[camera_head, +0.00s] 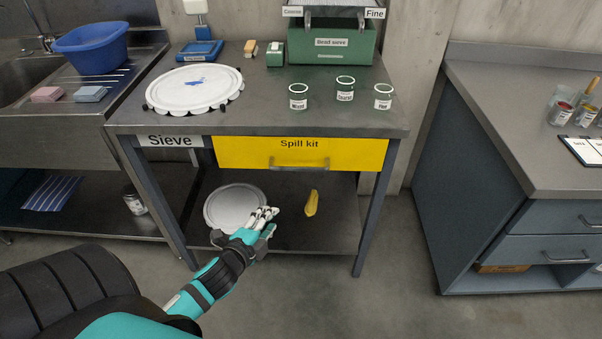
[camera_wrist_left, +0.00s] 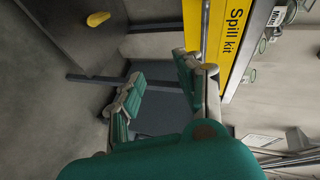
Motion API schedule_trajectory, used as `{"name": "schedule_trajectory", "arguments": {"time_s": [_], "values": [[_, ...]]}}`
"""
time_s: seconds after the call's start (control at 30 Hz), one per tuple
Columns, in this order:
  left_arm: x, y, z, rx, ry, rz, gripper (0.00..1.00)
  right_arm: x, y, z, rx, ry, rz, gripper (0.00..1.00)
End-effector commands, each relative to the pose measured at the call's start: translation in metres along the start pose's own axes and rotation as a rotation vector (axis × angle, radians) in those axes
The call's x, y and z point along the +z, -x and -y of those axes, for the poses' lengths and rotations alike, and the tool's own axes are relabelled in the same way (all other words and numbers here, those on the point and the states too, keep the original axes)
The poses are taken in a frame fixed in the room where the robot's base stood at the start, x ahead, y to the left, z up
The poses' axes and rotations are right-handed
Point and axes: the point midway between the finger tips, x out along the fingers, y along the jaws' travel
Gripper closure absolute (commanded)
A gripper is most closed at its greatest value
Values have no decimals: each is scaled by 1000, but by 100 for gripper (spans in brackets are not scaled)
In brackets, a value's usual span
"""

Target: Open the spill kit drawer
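The yellow Spill kit drawer (camera_head: 345,152) sits under the worktop of the sieve table, its front flush with the frame, so it looks closed. Its grey bar handle (camera_head: 299,165) runs across the lower middle of the front. The drawer front also shows sideways in the left wrist view (camera_wrist_left: 233,50). My left gripper (camera_head: 266,214) is in front of the table, below and to the left of the handle, and appears apart from it. In the left wrist view its green-padded fingers (camera_wrist_left: 158,86) stand apart with nothing between them. My right gripper is not in view.
The sieve table's worktop (camera_head: 250,115) carries a white round lid, labelled cups and a green bead sieve box. A pale disc (camera_head: 235,207) and a yellow object (camera_head: 311,203) lie on the lower shelf. A blue-grey cabinet (camera_head: 475,195) stands right; clear floor lies between.

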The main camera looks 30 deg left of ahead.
Motion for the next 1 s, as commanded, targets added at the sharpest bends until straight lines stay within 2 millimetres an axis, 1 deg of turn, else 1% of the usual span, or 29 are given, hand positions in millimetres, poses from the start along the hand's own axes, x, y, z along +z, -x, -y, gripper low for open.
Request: {"name": "schedule_trajectory", "arguments": {"time_s": [0.03, 0.1, 0.13, 0.23, 0.33, 0.47, 0.8, 1.0], "values": [[-6, 5, 20, -44, -41, -15, 64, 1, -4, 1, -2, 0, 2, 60], [-12, 11, 43, -90, -85, -26, 64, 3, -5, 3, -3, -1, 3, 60], [-14, 13, 50, -104, -99, -30, 64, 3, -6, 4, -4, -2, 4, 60], [-18, 13, 63, -130, -123, -36, 64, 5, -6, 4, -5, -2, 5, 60], [-19, 4, 66, -134, -127, -37, 64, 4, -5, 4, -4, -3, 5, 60], [-20, -19, 70, -135, -124, -37, 64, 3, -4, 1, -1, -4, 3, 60], [-23, -94, 78, -133, -122, -36, 64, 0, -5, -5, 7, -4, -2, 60], [-25, -131, 83, -131, -122, -36, 64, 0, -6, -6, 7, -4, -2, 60]]}}
